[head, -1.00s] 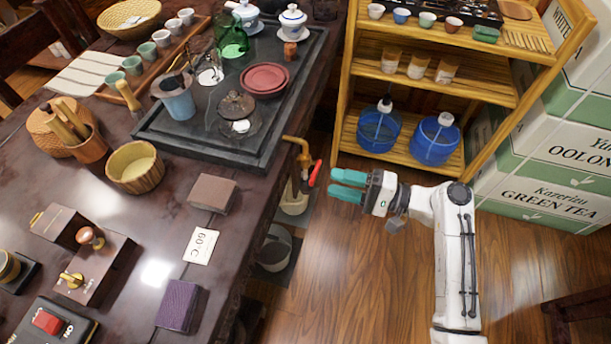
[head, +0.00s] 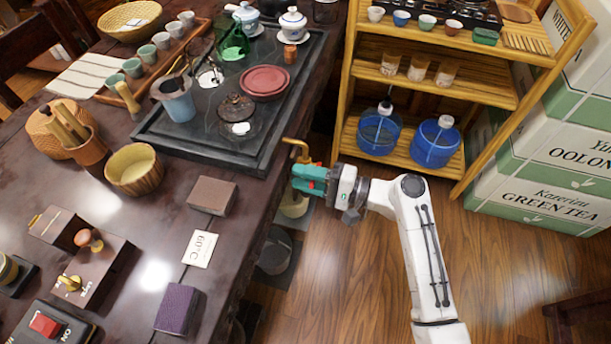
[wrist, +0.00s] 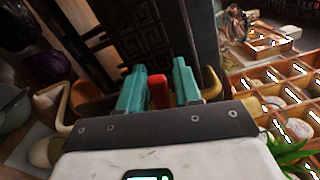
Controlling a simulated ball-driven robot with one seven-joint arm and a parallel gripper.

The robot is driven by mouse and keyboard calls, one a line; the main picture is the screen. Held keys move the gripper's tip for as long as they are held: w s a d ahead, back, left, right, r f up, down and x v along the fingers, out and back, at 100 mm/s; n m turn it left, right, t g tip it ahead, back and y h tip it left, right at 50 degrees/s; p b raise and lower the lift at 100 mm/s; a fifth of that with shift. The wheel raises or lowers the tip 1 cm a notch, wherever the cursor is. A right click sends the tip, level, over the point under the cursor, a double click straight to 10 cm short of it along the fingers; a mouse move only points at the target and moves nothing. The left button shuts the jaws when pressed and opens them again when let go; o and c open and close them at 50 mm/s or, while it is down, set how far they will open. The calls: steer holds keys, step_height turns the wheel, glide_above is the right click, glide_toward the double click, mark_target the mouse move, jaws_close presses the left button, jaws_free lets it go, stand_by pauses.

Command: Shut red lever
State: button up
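The red lever (wrist: 158,91) belongs to the brass tap (head: 298,147) at the side of the tea table. In the wrist view it stands between the two teal fingers of my gripper (wrist: 159,84). The fingers are apart, with a gap on the right of the lever; I cannot tell whether the left finger touches it. In the head view my gripper (head: 308,178) is at the table's edge beside the tap, and its fingers hide most of the lever.
The dark tea table (head: 228,222) fills the left, with a slate tray (head: 210,150) above the tap. A bamboo shelf (head: 400,168) stands behind my arm. Pots stand on the floor below the table edge. The wooden floor (head: 345,270) by my arm is clear.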

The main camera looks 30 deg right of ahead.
jaws_close()
steer(key=shift+f+n+b, duration=0.5)
steer(key=shift+n+b, duration=0.6)
steer(key=shift+n, duration=0.1)
steer(key=shift+o, duration=1.1)
jaws_free()
steer(key=shift+s, duration=0.1)
steer(key=v, duration=1)
steer(key=shift+s+d+p, duration=0.25)
steer(key=shift+p, duration=0.1)
